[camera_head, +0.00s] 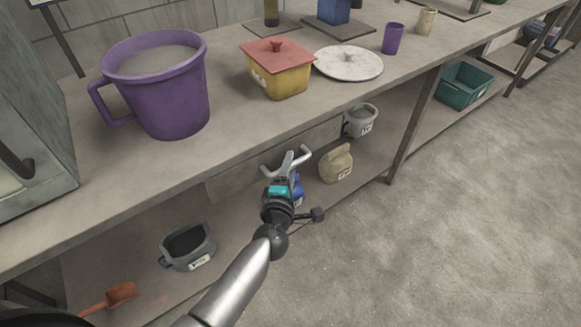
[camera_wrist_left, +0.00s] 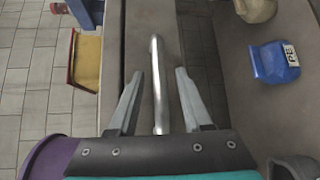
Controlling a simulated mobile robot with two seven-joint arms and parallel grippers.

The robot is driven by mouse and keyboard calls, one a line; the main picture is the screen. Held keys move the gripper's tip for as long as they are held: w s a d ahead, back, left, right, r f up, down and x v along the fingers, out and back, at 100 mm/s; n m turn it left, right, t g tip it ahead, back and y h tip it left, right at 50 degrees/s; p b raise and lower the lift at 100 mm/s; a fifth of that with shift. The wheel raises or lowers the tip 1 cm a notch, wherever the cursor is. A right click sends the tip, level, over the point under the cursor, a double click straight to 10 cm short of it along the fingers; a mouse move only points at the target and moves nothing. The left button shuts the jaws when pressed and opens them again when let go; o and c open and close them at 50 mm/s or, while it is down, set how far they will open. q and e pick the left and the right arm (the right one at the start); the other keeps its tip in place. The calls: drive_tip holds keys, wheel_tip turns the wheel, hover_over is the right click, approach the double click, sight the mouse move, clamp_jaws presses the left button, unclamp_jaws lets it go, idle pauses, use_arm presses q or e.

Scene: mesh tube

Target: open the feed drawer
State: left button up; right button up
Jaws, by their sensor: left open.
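The feed drawer (camera_head: 228,181) is a plain grey-brown front under the counter's front edge, seemingly flush with it; my left arm hides part of it. In the left wrist view its silver bar handle (camera_wrist_left: 157,85) runs lengthwise between my fingers. My left gripper (camera_head: 287,160) is in front of the drawer. It is open, and in the left wrist view its fingers (camera_wrist_left: 159,73) stand on either side of the handle, with gaps visible on both sides. My right gripper is not in view.
The counter above holds a purple bucket (camera_head: 180,98), a yellow box with red lid (camera_head: 278,78) and a white disc (camera_head: 349,63). The lower shelf holds a grey pot (camera_head: 187,246), a beige jug (camera_head: 337,163) and a blue container (camera_wrist_left: 274,62). Floor at right is clear.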

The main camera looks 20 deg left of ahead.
use_arm(q)
drive_tip(key=shift+w, duration=0.45)
clamp_jaws()
idle(1.2)
